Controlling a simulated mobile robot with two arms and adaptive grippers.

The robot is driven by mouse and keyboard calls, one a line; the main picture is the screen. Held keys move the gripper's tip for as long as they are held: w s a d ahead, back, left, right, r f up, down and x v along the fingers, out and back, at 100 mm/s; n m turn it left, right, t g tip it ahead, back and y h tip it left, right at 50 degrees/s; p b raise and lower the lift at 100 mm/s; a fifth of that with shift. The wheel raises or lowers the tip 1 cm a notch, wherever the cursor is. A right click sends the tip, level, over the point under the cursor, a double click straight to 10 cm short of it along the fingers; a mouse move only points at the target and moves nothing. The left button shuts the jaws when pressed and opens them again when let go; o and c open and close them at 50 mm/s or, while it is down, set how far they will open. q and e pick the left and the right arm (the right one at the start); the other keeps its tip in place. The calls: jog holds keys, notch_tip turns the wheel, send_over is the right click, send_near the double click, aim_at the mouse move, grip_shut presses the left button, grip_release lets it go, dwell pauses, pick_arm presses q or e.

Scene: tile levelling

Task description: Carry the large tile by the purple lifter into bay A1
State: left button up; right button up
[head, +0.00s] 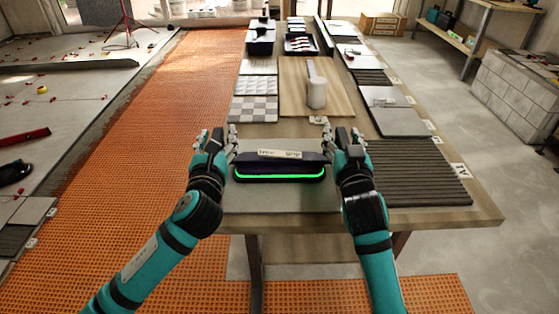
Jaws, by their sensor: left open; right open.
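The lifter (280,168) is a dark purple bar with a glowing green strip along its front and a white label on top. It lies on the large tile (280,200), a pale grey slab at the near end of the table. My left gripper (217,140) is open by the lifter's left end. My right gripper (341,138) is open by its right end. Neither visibly closes on the lifter.
Orange matting (160,120) covers the floor at left. Grey blocks (518,90) stand far right.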

pick_arm(q)
grip_shut()
pick_arm(e)
grip_shut()
pick_arm(q)
jog(key=shift+r, duration=0.15)
pick_arm(e)
jog(key=shift+r, duration=0.15)
